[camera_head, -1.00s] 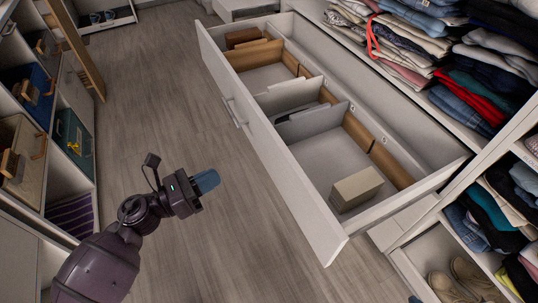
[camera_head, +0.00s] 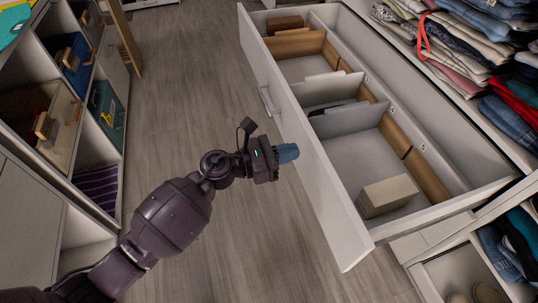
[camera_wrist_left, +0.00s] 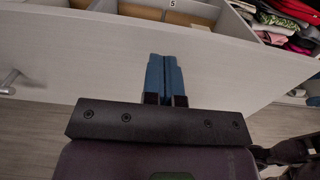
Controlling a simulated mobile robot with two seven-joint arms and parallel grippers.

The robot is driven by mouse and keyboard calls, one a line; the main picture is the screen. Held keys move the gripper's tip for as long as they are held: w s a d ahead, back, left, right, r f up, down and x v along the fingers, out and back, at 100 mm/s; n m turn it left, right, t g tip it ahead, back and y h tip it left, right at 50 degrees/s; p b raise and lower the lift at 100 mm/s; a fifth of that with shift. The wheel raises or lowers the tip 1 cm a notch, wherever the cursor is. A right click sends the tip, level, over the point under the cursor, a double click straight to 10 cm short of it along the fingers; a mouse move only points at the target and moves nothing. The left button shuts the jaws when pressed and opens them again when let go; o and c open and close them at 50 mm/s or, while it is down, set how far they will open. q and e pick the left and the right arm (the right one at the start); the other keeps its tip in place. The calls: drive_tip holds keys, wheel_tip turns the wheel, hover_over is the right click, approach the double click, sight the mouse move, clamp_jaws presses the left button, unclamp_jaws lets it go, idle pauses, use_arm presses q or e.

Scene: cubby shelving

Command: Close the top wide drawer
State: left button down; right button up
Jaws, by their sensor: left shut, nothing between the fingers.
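The wide white drawer (camera_head: 322,187) is pulled out of the shelving on the right and stands open. A metal handle (camera_head: 266,101) sits on its front; part of the handle also shows at the left of the left wrist view (camera_wrist_left: 9,82). My left gripper (camera_head: 288,153) is shut and empty, its blue fingertips pointing at the drawer's outer front face, right of the handle in the wrist view (camera_wrist_left: 166,75). The tips look very close to the panel; I cannot tell whether they touch. My right gripper is not in view.
The drawer holds dividers and a beige box (camera_head: 387,196). Folded clothes (camera_head: 470,50) lie on shelves at the right. Another cubby unit with boxes (camera_head: 70,100) stands at the left. The wood floor (camera_head: 185,100) between is clear.

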sight(311, 147)
use_arm(q)
drive_tip(key=shift+x, duration=1.45)
drive_tip(key=shift+d, duration=0.15)
